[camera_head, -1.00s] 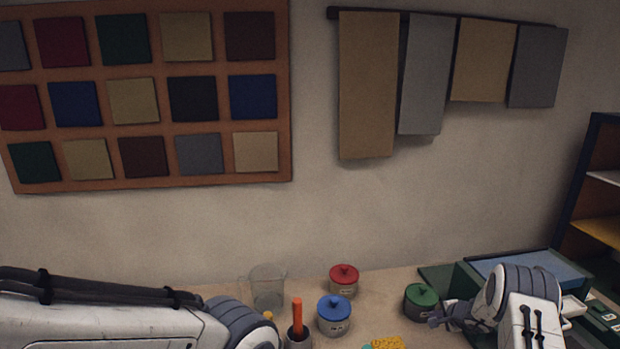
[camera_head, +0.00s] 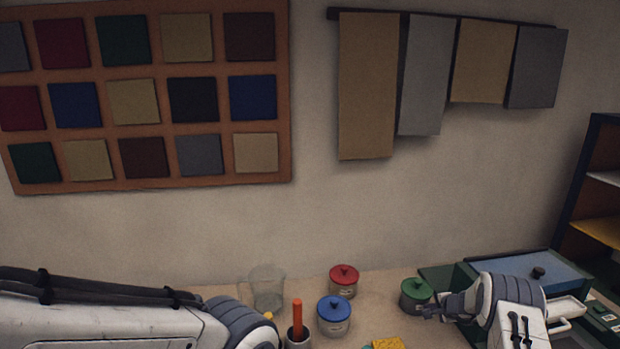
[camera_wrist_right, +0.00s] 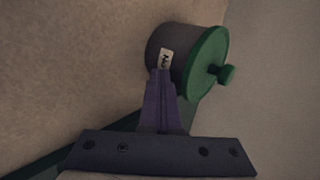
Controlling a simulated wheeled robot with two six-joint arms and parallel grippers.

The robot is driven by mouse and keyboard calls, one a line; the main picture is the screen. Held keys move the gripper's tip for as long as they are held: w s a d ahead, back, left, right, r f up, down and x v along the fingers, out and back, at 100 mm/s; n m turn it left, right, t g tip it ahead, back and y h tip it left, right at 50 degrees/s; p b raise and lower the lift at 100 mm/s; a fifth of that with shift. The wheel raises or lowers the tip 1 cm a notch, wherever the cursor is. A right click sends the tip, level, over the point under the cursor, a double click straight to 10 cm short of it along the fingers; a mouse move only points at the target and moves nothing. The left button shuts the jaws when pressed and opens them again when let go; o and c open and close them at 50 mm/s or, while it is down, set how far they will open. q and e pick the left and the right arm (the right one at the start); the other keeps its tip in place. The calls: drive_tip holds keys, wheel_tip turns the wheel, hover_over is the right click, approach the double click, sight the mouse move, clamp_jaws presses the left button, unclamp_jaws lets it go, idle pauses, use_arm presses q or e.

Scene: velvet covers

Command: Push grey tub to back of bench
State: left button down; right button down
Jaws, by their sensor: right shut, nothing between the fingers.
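A dark grey tub with a green lid (camera_head: 416,294) stands on the bench (camera_head: 385,284), right of the middle in the head view. In the right wrist view the tub (camera_wrist_right: 172,42) shows its grey side, a white label and the knobbed green lid. My right gripper (camera_head: 428,312) is shut and empty, with its fingertips at the near right side of the tub. In the right wrist view the closed fingers (camera_wrist_right: 161,76) reach the tub's wall just below the label and seem to touch it. My left arm shows at lower left, but its gripper is out of view.
A red-lidded tub (camera_head: 343,281) and a blue-lidded tub (camera_head: 334,315) stand left of the green-lidded one. A clear jug (camera_head: 267,288) and a cup with an orange stick (camera_head: 297,319) are further left. A green case (camera_head: 462,277) is to the right. The wall rises behind.

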drive_tip(key=shift+v, duration=1.3)
drive_tip(key=b+v, duration=0.2)
drive_tip(key=v, duration=0.6)
drive_tip(key=shift+s+r, duration=0.2)
drive_tip(key=shift+s, duration=0.05)
